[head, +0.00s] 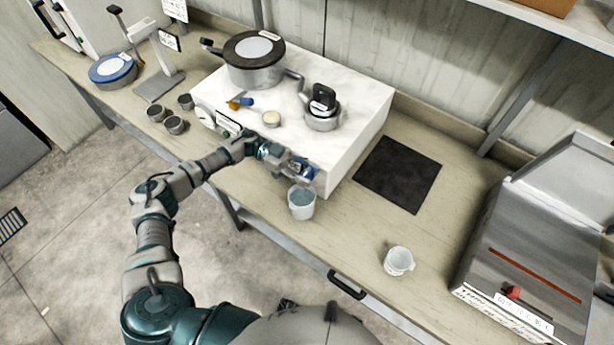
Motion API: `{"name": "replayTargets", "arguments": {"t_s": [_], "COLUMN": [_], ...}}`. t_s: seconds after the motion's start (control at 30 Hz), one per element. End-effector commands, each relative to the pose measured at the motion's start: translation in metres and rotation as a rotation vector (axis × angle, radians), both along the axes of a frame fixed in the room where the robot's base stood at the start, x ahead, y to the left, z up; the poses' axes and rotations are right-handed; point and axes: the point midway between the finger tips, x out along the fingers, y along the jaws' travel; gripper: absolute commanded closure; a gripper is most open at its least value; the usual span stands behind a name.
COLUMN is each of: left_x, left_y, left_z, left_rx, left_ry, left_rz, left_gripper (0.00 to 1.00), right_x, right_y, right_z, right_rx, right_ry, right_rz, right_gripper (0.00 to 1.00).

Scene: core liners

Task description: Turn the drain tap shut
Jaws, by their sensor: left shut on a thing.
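My left gripper (303,170) is at the front face of the white block-shaped unit (352,132), near its lower right corner. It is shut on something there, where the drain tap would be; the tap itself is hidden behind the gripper. A clear cup (301,203) with bluish liquid stands on the bench just below the gripper. My right gripper is not in view.
A lidded metal pot (254,62) and a smaller metal vessel (322,112) stand on the unit. A black mat (397,174) and a white cup (398,261) are on the bench to the right, beside a large metal machine (535,250). Small dark cups (174,125) stand left.

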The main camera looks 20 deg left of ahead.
Motion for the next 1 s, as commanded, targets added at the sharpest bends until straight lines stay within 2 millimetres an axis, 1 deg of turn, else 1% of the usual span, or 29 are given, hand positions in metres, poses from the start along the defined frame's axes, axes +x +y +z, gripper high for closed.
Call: {"name": "replayTargets", "arguments": {"t_s": [0.03, 0.2, 0.3, 0.37, 0.77, 0.8, 0.87, 0.9, 1.0], "left_x": [0.002, 0.002, 0.002, 0.002, 0.002, 0.002, 0.001, 0.001, 0.001], "left_y": [0.0, 0.0, 0.0, 0.0, 0.0, 0.0, 0.0, 0.0, 0.0], "left_z": [-0.001, 0.001, 0.001, 0.002, 0.003, 0.003, 0.003, 0.003, 0.002], "left_rx": [-0.003, -0.003, -0.003, -0.003, -0.004, -0.004, -0.004, -0.003, -0.003], "left_ry": [-0.002, -0.002, -0.002, -0.003, -0.004, -0.004, -0.004, -0.003, -0.003], "left_rz": [-0.013, -0.061, -0.075, -0.081, -0.085, -0.085, -0.085, -0.086, -0.087], "left_gripper": [0.94, 0.94, 0.94, 0.94, 0.94, 0.52, 0.37, 0.33, 0.33], "right_x": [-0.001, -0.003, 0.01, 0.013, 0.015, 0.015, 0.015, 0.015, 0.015], "right_y": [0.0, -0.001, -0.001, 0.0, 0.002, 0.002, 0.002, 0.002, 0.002], "right_z": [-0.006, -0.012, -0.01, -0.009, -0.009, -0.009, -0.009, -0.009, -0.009], "right_rx": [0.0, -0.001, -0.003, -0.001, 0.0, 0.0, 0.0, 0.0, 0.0], "right_ry": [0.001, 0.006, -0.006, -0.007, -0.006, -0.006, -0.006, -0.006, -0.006], "right_rz": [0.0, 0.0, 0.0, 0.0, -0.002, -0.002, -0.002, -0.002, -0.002], "right_gripper": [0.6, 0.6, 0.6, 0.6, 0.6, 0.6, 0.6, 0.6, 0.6]}}
